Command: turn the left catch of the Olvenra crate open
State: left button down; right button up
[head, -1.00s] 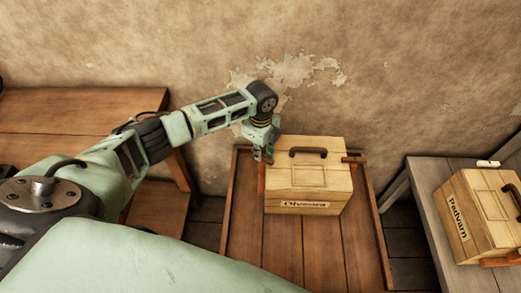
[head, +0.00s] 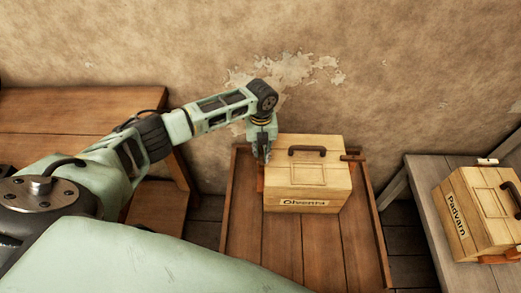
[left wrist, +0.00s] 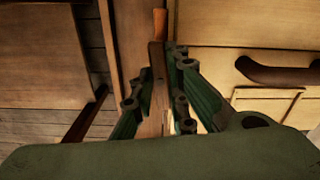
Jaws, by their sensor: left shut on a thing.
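The Olvenra crate (head: 306,178) is a light wooden box with a dark handle on its lid, standing on a brown slatted table. Its left catch is largely hidden by my gripper in the head view; in the left wrist view it is a brown bar (left wrist: 157,62) between the fingers. My left gripper (head: 264,159) points down at the crate's left side and is shut on this catch. The right catch (head: 353,158) shows on the crate's other side. My right gripper is not in view.
The Padvarn crate (head: 473,218) stands on a grey table (head: 431,178) at the right. An empty brown bench (head: 60,123) is at the left. The table (head: 285,249) in front of the Olvenra crate is clear.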

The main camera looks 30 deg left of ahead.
aim_at(261, 153)
pick_arm(q)
jog(key=shift+m, duration=0.6)
jog(key=c, duration=1.7)
grip_release()
jog(key=shift+r, duration=0.15)
notch_tip(261, 153, up, 12)
jog(key=shift+f, duration=0.1)
